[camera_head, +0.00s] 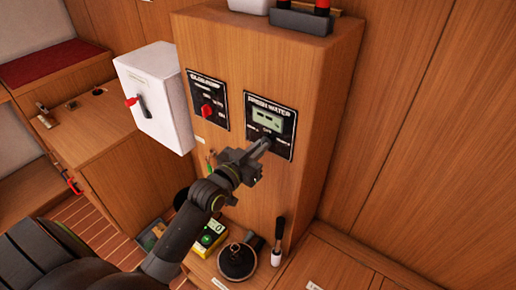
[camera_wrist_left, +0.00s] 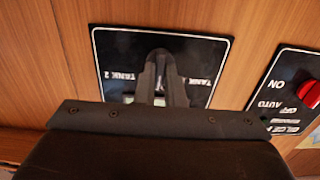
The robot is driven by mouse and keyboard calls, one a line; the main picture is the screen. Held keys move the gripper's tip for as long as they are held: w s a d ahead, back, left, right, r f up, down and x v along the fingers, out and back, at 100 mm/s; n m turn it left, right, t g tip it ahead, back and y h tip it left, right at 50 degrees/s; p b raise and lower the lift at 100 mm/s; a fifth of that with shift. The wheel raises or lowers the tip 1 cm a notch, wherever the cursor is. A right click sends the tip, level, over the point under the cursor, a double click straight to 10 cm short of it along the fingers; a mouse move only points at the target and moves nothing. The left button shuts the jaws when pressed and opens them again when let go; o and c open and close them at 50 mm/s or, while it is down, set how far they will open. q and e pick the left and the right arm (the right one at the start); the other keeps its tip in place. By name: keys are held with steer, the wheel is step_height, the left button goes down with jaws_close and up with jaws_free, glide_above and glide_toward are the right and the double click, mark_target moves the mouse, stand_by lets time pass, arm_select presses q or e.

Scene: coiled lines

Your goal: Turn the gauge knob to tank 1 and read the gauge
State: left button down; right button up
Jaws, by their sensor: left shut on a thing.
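The black "FRESH WATER" gauge panel (camera_head: 285,130) is on the wooden cabinet front, with a small greenish display (camera_head: 267,118) whose reading is too small to make out. My left gripper (camera_head: 264,143) reaches the lower middle of the panel and is shut on the gauge knob, which the fingers mostly hide. In the left wrist view the panel (camera_wrist_left: 207,55) appears upside down. There, the gripper fingers (camera_wrist_left: 161,80) close on the knob between the labels "TANK 2" (camera_wrist_left: 122,77) and "TANK 1" (camera_wrist_left: 200,81). I cannot tell where the knob points. My right gripper is not in view.
A bilge pump panel (camera_head: 222,118) with a red knob (camera_head: 207,109) is left of the gauge. A white box (camera_head: 155,95) with a red-tipped lever juts out farther left. Below are a yellow meter (camera_head: 211,235), a round dark lidded thing (camera_head: 237,262) and a black-handled tool (camera_head: 278,240).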

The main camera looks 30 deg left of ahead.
arm_select(q)
steer(key=shift+a+f+n+p, duration=0.1)
steer(key=shift+n+p, duration=2.6)
steer(key=shift+n, duration=1.7)
steer(key=c, duration=1.5)
jaws_free()
